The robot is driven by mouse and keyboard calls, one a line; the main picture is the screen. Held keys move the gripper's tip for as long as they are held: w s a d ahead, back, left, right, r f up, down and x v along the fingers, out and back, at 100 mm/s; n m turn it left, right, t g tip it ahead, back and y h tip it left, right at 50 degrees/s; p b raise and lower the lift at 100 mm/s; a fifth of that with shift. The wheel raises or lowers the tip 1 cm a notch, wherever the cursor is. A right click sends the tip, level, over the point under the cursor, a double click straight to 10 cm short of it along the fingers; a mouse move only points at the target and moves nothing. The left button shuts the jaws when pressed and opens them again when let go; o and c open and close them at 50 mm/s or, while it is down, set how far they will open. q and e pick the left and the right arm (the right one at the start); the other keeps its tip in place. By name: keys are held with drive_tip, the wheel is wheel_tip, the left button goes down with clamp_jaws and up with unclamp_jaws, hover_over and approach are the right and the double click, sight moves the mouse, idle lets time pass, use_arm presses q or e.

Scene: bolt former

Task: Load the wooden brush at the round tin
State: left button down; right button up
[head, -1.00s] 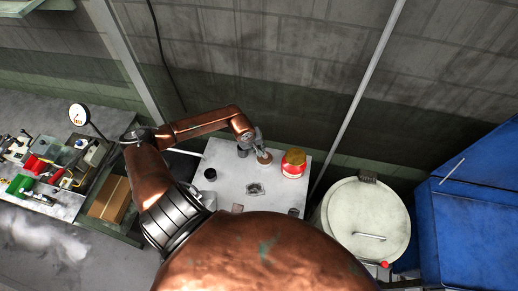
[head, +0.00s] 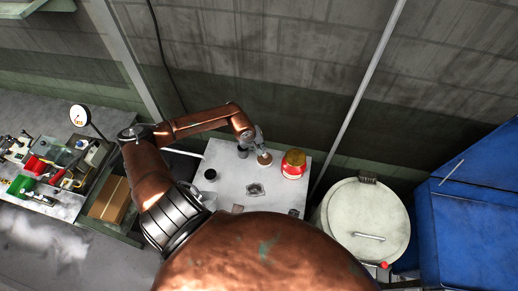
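A red round tin (head: 293,165) with a yellowish top stands on the right part of a small light table. My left arm reaches in from the left, and its gripper (head: 259,147) is low over the table, just left of the tin and apart from it. A small brown round thing (head: 264,159), perhaps the wooden brush, is right at the fingertips. The fingers are too small to tell whether they are closed on it. My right gripper is not in view.
The light table (head: 226,187) also bears a black cup (head: 210,174), a small metal piece (head: 255,189) and a dark block (head: 237,208). A pale round-lidded drum (head: 365,215) stands to the right. A cluttered bench (head: 60,215) is at left.

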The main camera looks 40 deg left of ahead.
use_arm(q)
drive_tip(key=shift+r+p, duration=0.8)
drive_tip(key=shift+r, duration=1.85)
drive_tip(key=shift+d, duration=0.1)
